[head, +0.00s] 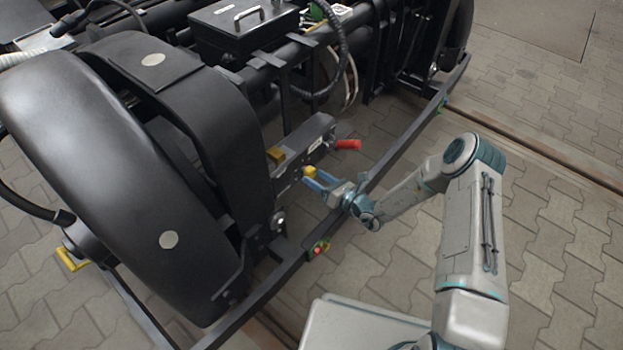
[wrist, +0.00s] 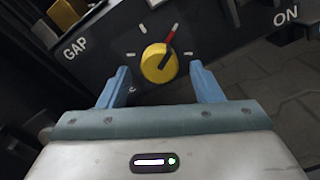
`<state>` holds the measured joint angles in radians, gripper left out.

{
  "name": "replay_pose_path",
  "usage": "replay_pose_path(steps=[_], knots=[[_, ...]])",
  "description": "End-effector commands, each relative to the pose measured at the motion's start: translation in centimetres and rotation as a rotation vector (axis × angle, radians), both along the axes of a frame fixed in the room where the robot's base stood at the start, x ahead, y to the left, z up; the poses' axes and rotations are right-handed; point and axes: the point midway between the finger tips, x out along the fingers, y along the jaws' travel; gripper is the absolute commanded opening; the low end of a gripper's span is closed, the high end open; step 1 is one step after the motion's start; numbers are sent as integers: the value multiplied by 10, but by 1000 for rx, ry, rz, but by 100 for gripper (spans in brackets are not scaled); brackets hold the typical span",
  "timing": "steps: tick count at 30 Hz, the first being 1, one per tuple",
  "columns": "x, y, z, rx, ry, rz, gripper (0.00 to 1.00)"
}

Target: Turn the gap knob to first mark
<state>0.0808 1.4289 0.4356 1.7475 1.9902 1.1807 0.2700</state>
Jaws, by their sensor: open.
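The gap knob (wrist: 158,66) is a round yellow knob on a dark panel marked "GAP". Its red pointer (wrist: 169,40) points up and to the right, close to a white mark (wrist: 175,28). Other white marks (wrist: 143,29) lie around the knob's upper and left sides. My gripper (wrist: 159,73) is open, with one blue finger on each side of the knob and a visible gap on both sides. In the head view, the knob (head: 309,171) is at the tips of my gripper (head: 311,178). How deep the fingers reach around it is hard to tell.
A red handle (head: 348,144) sticks out just right of the knob panel. The bogie's dark lower frame bar (head: 402,148) runs in front of it, below my wrist. A large black wheel cover (head: 95,165) stands at left. Paved floor (head: 560,215) is open at right.

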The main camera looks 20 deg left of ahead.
Motion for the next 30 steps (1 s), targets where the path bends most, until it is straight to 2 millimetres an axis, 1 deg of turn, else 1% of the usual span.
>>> replay_pose_path(steps=[1, 3, 6, 16, 17, 18, 20, 21, 30], knots=[[3, 7, -2, 0, -2, 1, 59], [6, 14, -2, 0, -2, 1, 59], [9, 20, -1, -1, 0, 0, 59], [10, 23, 0, -1, 0, 0, 59], [10, 23, 0, -1, 0, 0, 54], [10, 23, 0, -1, 0, 0, 43], [10, 23, 0, -1, 0, 0, 26], [10, 23, 0, -1, 0, 0, 15], [10, 23, 0, -9, -18, 0, 15]])
